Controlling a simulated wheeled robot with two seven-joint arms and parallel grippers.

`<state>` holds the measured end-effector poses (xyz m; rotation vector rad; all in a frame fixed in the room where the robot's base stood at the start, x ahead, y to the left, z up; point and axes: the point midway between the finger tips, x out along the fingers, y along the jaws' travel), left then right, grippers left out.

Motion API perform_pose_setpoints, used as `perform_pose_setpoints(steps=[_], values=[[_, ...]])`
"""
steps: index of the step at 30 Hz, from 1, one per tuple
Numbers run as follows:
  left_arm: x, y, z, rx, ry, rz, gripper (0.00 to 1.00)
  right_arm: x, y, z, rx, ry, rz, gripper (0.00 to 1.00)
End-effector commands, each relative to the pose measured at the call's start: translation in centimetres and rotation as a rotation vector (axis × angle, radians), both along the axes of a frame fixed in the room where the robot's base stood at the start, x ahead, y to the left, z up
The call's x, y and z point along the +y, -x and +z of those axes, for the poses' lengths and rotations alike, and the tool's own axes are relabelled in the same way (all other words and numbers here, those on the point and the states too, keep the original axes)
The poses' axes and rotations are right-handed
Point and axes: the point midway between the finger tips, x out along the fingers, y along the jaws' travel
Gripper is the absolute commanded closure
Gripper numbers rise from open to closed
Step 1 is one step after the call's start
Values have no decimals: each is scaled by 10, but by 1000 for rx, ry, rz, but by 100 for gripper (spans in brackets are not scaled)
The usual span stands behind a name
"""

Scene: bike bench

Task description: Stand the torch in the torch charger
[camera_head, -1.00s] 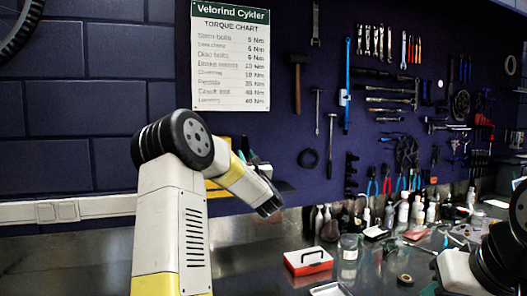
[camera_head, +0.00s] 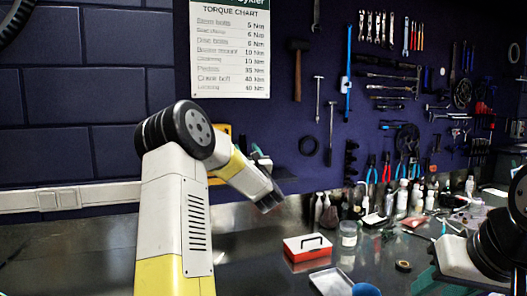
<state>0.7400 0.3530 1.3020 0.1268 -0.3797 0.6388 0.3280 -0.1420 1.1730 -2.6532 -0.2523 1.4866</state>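I cannot make out the torch or the torch charger for certain. My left gripper (camera_head: 268,200) is dark and points down and to the right, above the back of the bench. Its fingers are small and dark, so I cannot tell whether it is open or shut, and I see nothing clearly held. A yellow item (camera_head: 222,130) and a pale green-and-white item (camera_head: 259,156) show behind my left forearm, mostly hidden by it. My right arm comes in at the right edge, and its gripper is not in view.
A metal tray (camera_head: 331,281) lies in front. A tape roll (camera_head: 403,266) lies to the right. Bottles (camera_head: 402,196) line the back. The tool wall is behind.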

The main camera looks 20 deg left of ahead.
Motion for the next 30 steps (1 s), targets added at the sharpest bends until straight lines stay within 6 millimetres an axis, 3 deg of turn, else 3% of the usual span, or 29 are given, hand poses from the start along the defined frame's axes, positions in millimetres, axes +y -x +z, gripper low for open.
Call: perform_pose_setpoints(steps=[8, 21, 30], values=[[-3, 3, -3, 3, 2, -1, 49, 0, 0, 0, 0, 0, 0, 64], [-40, 52, -27, 2, 1, -2, 49, 0, 0, 0, 0, 0, 0, 64], [-44, 58, -30, -1, 1, 0, 49, 0, 0, 0, 0, 0, 0, 64]])
